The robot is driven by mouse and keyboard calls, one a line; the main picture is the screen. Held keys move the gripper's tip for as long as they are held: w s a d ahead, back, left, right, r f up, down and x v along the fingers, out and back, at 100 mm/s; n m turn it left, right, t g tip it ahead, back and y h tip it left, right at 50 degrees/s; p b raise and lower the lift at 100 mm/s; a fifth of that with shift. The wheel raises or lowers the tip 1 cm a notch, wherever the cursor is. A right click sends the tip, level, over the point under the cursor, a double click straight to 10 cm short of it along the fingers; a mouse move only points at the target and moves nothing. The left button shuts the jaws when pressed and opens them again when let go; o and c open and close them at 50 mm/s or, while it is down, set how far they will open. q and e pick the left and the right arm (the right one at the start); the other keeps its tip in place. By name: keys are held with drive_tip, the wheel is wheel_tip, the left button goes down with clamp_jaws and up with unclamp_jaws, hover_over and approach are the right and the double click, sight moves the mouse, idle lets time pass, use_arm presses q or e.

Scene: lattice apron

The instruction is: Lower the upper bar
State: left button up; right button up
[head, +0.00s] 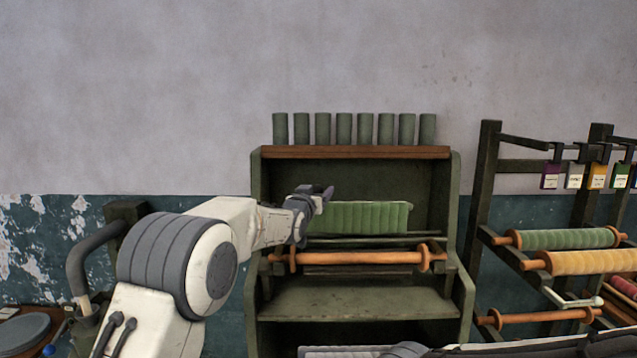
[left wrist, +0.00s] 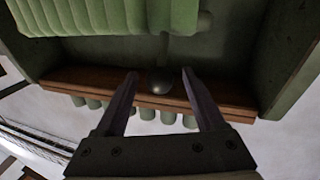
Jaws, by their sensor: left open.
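Which of these is the upper bar I cannot tell for sure. My left gripper (head: 326,193) is in front of the ribbed bar's left part, near its top edge. In the left wrist view the gripper (left wrist: 158,78) is open. A dark round knob (left wrist: 160,84) on a short stem shows between its fingers, with no visible grip on it. The ribbed bar (left wrist: 100,15) fills the top left there. My right gripper is not in view.
The cabinet has a brown top edge (head: 355,152) with several green cylinders (head: 364,128) standing on it. A rack (head: 487,165) with coloured rollers stands to the right. The cabinet's lower shelf (head: 365,300) is bare.

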use_arm(q)
drive_tip(key=shift+w+d, duration=0.15)
drive_tip(key=shift+w, duration=0.4)
clamp_jaws()
idle(1.1)
